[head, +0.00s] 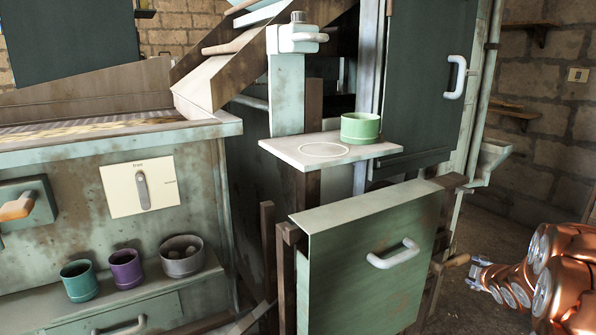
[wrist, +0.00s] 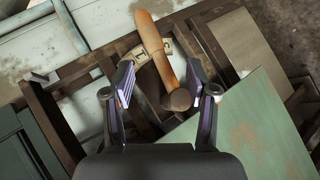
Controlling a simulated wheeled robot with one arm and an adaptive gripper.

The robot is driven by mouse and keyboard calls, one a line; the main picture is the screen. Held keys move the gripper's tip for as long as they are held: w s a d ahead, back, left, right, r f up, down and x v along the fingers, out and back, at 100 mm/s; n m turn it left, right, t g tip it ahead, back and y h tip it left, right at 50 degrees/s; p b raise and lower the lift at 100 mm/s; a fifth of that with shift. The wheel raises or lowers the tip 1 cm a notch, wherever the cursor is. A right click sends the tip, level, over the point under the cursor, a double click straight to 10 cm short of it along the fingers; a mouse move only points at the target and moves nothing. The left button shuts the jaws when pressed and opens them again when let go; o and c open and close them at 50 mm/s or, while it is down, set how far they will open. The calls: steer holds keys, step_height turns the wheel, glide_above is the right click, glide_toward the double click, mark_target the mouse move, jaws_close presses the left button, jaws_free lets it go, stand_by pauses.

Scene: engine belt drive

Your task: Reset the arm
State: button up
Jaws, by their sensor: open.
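My gripper (head: 477,272) shows at the right of the head view, at the end of my copper-coloured arm. It is level with the lower green panel and to the right of it. In the wrist view my gripper (wrist: 163,88) is open, with its two fingers apart and nothing held. A wooden handle (wrist: 152,45) with a rounded brown end lies beyond and between the fingers in that view. I cannot tell whether the gripper touches it. In the head view a wooden handle (head: 456,260) sticks out beside the green panel, just left of my gripper.
The green panel (head: 365,260) with a white handle stands left of my gripper. A green cup (head: 360,128) sits on a small shelf (head: 285,150). A teal cup (head: 79,281), a purple cup (head: 125,269) and a grey pot (head: 181,257) stand at lower left. Floor (head: 515,210) shows at right.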

steer(key=s+a+r+m+g+y, duration=0.15)
steer(key=s+a+m+g, duration=0.5)
steer(key=s+a, duration=1.3)
steer(key=s+a+r+m+g+y, duration=0.15)
steer(key=s+a+m+g, duration=0.5)
steer(key=s+a, duration=1.35)
steer(key=s+d+r+p, duration=0.1)
steer(key=s+r+p, duration=0.1)
steer(key=r+p, duration=1)
steer(key=s+d+r+p, duration=0.2)
steer(key=s+r+p, duration=0.1)
steer(key=r+p, duration=1)
steer(key=shift+r+n, duration=0.4)
steer(key=shift+r, duration=0.4)
steer(key=shift+c, duration=0.4)
